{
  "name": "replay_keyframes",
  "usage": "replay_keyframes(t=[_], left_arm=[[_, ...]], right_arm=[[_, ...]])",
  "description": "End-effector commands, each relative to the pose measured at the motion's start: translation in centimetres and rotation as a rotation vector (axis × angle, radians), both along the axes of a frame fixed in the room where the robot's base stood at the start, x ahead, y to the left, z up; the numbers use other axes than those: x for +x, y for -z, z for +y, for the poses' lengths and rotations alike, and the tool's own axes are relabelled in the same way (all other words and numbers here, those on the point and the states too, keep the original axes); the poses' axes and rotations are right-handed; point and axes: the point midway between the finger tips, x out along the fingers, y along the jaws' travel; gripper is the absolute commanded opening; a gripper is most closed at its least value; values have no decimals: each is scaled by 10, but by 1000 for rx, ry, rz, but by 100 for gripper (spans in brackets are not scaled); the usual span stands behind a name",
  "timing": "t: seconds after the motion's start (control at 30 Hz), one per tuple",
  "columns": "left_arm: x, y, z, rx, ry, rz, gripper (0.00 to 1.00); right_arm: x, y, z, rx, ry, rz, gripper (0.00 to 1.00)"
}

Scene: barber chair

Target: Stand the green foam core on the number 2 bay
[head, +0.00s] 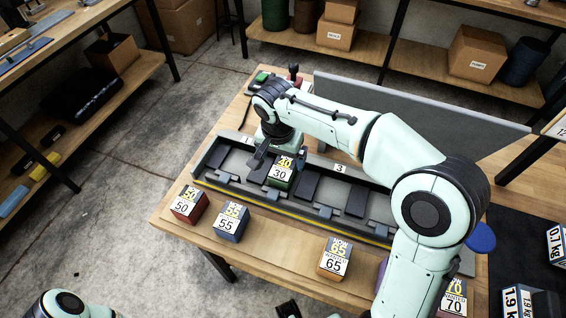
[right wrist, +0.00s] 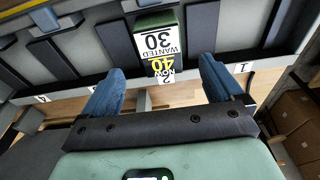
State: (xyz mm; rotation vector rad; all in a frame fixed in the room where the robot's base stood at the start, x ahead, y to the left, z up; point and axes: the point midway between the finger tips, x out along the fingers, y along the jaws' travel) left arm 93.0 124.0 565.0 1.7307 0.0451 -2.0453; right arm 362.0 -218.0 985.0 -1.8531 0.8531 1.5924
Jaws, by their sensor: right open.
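The green foam core (head: 280,173) stands in the long grey tray (head: 216,157), in the bay between the tags 1 (head: 247,140) and 3 (head: 340,168). Its label reads 40 and 30. In the right wrist view the core (right wrist: 153,20) shows upside down, with a small 2 tag (right wrist: 166,77) by its label. My right gripper (right wrist: 158,88) is open and empty. Its blue fingers are apart, on either side of the 2 tag, with the core beyond their tips. Dark parts at the head view's bottom edge may be my left gripper (head: 288,309); its jaws are unclear.
Blocks marked 50 (head: 189,205), 55 (head: 231,222) and 65 (head: 334,259) stand along the table's front. Another marked 70 (head: 453,297) is at lower right, partly behind my arm. A grey panel (head: 430,112) rises behind the tray.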

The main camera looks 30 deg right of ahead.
Motion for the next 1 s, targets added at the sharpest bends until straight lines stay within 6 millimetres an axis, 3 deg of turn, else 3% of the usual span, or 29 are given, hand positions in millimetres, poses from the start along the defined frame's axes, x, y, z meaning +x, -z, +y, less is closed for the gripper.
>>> replay_keyframes(t=[0.1, 0.3, 1.0], left_arm=[[2, -5, 0, 0, 0, -2, 43], [3, -8, 0, 0, 0, -3, 43], [3, -9, 0, 0, 0, -3, 43]], right_arm=[[-2, -25, 3, 1, 1, -3, 93], [-4, -47, 5, 1, 0, -1, 93], [-5, -51, 6, 0, 0, 1, 93]])
